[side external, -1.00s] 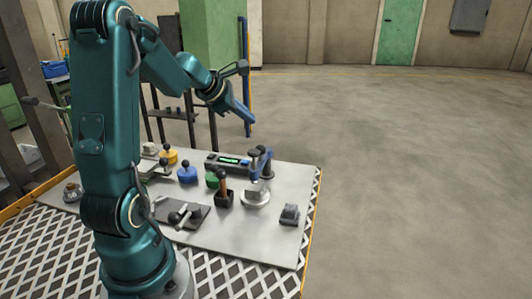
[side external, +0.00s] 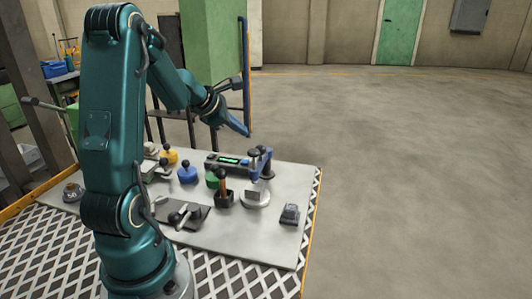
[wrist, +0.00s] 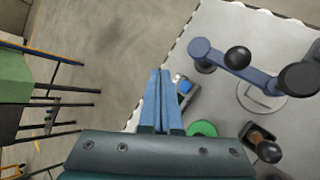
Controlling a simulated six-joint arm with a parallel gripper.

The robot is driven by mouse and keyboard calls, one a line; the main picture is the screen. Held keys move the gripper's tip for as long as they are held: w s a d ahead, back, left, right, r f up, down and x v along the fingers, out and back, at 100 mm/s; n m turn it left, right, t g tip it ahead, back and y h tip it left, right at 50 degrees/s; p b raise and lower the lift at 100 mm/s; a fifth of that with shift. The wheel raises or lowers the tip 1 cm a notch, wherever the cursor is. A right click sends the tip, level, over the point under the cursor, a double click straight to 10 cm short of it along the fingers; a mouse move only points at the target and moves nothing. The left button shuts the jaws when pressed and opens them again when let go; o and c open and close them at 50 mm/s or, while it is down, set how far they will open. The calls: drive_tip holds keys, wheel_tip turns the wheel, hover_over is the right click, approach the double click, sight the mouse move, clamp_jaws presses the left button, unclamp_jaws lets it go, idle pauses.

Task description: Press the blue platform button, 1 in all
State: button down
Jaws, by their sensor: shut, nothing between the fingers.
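A small blue button (wrist: 185,86) sits on a grey console box, just right of my fingertips in the wrist view. In the side view the dark console (side external: 228,162) has a lit green display and stands at the back of the grey table. My gripper (side external: 246,132) is shut and empty, pointing down to the right in the air above the console. Its two blue fingers (wrist: 160,75) lie side by side in the wrist view and hide part of the console. The fingertips appear apart from the button.
A blue lever-armed stand (side external: 262,163) is right of the console. Yellow (side external: 169,157), blue (side external: 187,175) and green (side external: 212,179) knobbed pieces stand nearby. A brown-handled block (side external: 224,200) and dark plate (side external: 180,213) lie in front.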

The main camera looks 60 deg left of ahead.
sight(241, 162)
drive_tip(key=shift+f, duration=3.2)
drive_tip(key=shift+f, duration=0.1)
drive_tip(key=shift+f, duration=0.3)
drive_tip(key=shift+f, duration=0.4)
drive_tip(key=shift+r, duration=0.1)
idle(0.3)
drive_tip(key=shift+r, duration=0.75)
drive_tip(key=shift+r, duration=2.5)
